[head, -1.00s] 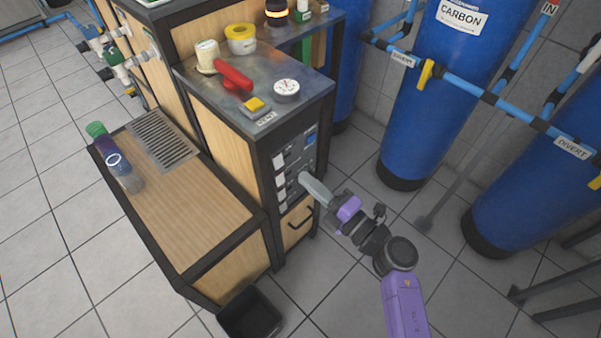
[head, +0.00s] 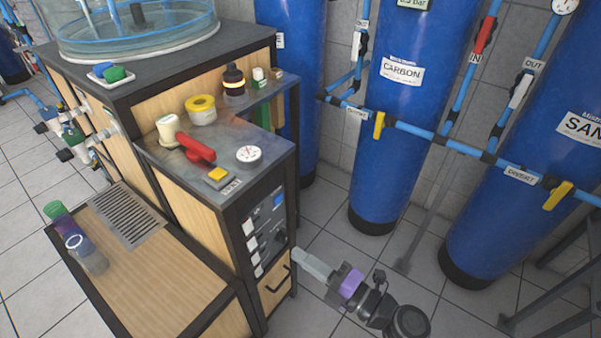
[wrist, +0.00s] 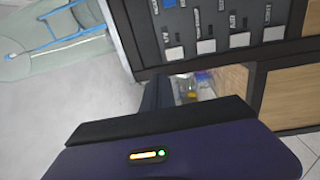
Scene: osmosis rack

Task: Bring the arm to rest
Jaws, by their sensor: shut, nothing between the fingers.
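My gripper (head: 297,254) is at the lower middle of the head view, by the lower right front of the wooden cabinet (head: 195,198). Its pale fingers are together and hold nothing. The purple part of my wrist (head: 351,283) is behind them. The fingertips look close to the cabinet's edge; I cannot tell whether they touch it. In the wrist view, my dark purple gripper housing (wrist: 160,155), with a small lit indicator, fills the bottom and hides the fingertips. The cabinet's switch panel (wrist: 215,25) shows beyond it.
Blue tanks (head: 395,130) and blue pipes (head: 425,133) stand behind and right. Tiled floor (head: 330,228) lies between cabinet and tanks.

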